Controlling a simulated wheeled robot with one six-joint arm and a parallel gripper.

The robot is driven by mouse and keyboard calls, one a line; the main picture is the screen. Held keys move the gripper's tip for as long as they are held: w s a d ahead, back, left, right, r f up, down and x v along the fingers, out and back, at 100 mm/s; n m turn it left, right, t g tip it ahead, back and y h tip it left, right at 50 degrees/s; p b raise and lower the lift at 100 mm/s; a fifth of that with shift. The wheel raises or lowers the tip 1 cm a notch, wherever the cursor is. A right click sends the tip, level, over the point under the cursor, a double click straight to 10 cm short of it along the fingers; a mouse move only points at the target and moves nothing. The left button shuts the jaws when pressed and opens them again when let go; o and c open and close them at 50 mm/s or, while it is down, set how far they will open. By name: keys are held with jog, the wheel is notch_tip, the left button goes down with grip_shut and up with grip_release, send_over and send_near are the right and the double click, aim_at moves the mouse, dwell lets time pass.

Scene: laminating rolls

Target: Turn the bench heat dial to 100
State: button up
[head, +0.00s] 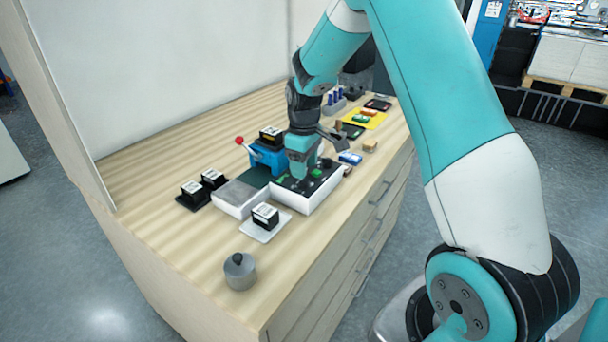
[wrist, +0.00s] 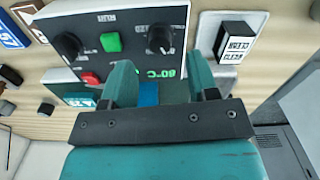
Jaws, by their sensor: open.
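The bench control box (head: 318,197) is white with a dark top panel and stands at the middle of the bench. In the wrist view, the dark panel (wrist: 130,22) has a black dial (wrist: 160,39) with scale marks, close to a green readout (wrist: 174,73) that seems to say 80°C. A second black knob (wrist: 67,45) sits at the left; the small labels are too blurred to tell which is heat. My gripper (wrist: 160,82) is open and empty, its fingers spread near the marked dial and apart from it. In the head view my gripper (head: 302,168) hangs over the panel and hides part of it.
A green button (wrist: 110,42) and a red button (wrist: 91,77) are on the panel. A black block with a white label (head: 265,214) stands on a white plate beside the box. A blue device with a red-knobbed lever (head: 262,155) stands behind. A grey lidded pot (head: 240,272) is in front.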

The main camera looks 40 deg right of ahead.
aim_at(304, 184)
jog(key=shift+f, duration=2.2)
jog(key=shift+c, duration=0.4)
jog(key=c, duration=0.8)
jog(key=shift+c, duration=0.2)
jog(key=shift+m, duration=0.4)
jog(key=m, duration=1.1)
jog(key=shift+r, duration=0.1)
